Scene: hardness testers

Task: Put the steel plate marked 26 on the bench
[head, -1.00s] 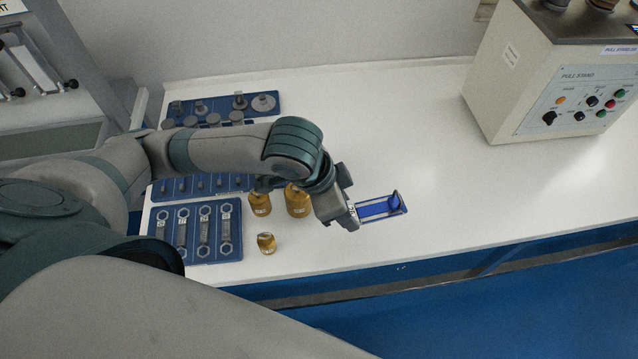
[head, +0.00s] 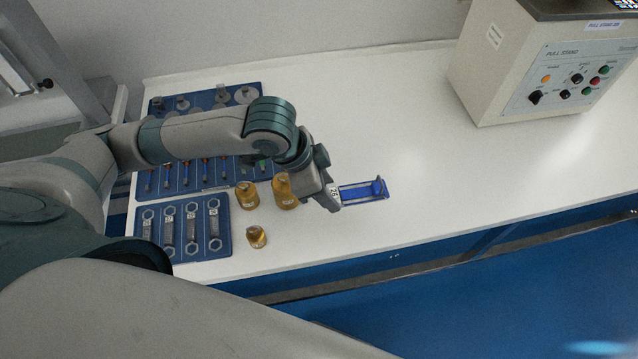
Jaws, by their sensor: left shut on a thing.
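My left gripper (head: 333,201) is shut on a small pale grey plate (head: 334,192) with a number label on it. The number looks like 25 or 26, too small to be sure. Most of the plate is hidden by the gripper. The gripper is low over the white bench (head: 440,140), near its front edge, at the left end of a blue holder (head: 360,191). I cannot tell whether the plate touches the bench or the holder. My right gripper is not in view.
Brass-coloured weights (head: 256,237) stand left of the gripper. A blue tray (head: 228,240) of metal wrench-like pieces lies further left, with more blue trays behind. A pull stand (head: 530,70) stands at the back right. The bench between is clear.

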